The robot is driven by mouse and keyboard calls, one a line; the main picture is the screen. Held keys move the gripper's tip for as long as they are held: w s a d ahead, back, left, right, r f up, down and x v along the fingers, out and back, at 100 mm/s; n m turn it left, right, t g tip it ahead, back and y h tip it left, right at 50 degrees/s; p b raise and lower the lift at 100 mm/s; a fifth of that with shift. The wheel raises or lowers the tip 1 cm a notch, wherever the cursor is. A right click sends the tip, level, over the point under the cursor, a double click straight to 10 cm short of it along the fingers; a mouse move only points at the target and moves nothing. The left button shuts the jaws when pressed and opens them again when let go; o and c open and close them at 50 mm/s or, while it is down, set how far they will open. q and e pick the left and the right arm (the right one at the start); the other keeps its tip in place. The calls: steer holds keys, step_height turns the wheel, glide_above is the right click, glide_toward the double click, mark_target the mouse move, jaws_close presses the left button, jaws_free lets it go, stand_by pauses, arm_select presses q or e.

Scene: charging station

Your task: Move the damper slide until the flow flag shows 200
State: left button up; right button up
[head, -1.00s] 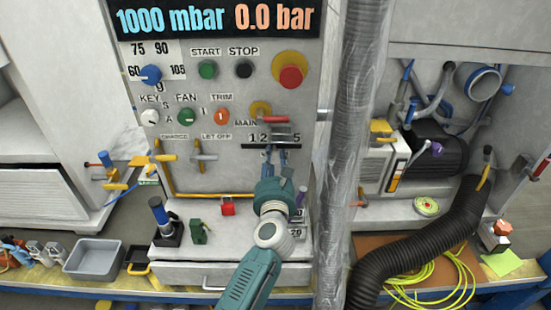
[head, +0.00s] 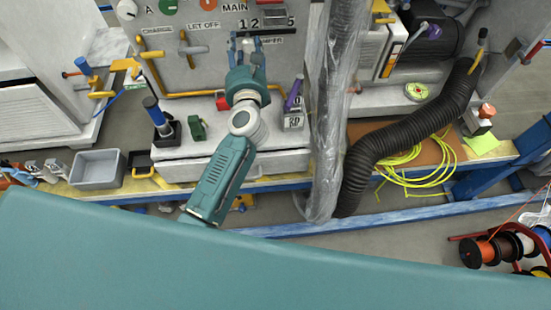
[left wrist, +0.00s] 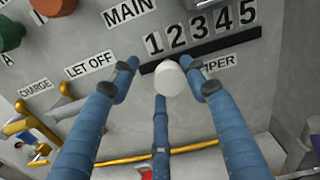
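The damper slide shows as a white knob (left wrist: 170,78) on a dark slot (left wrist: 215,48) under the digits 1 to 5 in the left wrist view. The knob stands near the slot's left end, below the 1 and 2. My left gripper (left wrist: 160,76) has its three blue fingers spread around the knob, and I see gaps between fingers and knob. The flow flag cannot be made out in these frames. My right gripper is not in view.
A yellow pipe (head: 185,93) runs along the panel below the slot. A red padlock (head: 222,103), a purple-handled tool (head: 293,94) and a green block (head: 197,129) are close below. A plastic-wrapped duct (head: 335,110) stands right of the arm. A grey bin (head: 97,168) sits left.

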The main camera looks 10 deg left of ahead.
arm_select(q)
steer(key=b+v, duration=0.2)
steer(key=v, duration=0.9)
steer(key=s+d+m+t+h, duration=0.25)
steer(key=d+m+h, duration=0.65)
steer(key=m, duration=0.9)
steer(key=s+d+f+m+g, duration=0.1)
steer(key=s+f+m+g, duration=0.1)
steer(key=f+m, duration=0.2)
steer(key=s+d+f+m+g+h+p, duration=0.1)
steer(key=s+f+m+g, duration=0.2)
steer(key=f, duration=0.8)
steer(key=s+d+f+m+g+h, duration=0.1)
steer(key=s+f+m+g, duration=0.1)
steer(key=f+m, duration=0.5)
steer(key=shift+s+d+f+g, duration=0.15)
steer(key=shift+d+g, duration=0.2)
steer(key=shift+g, duration=0.3)
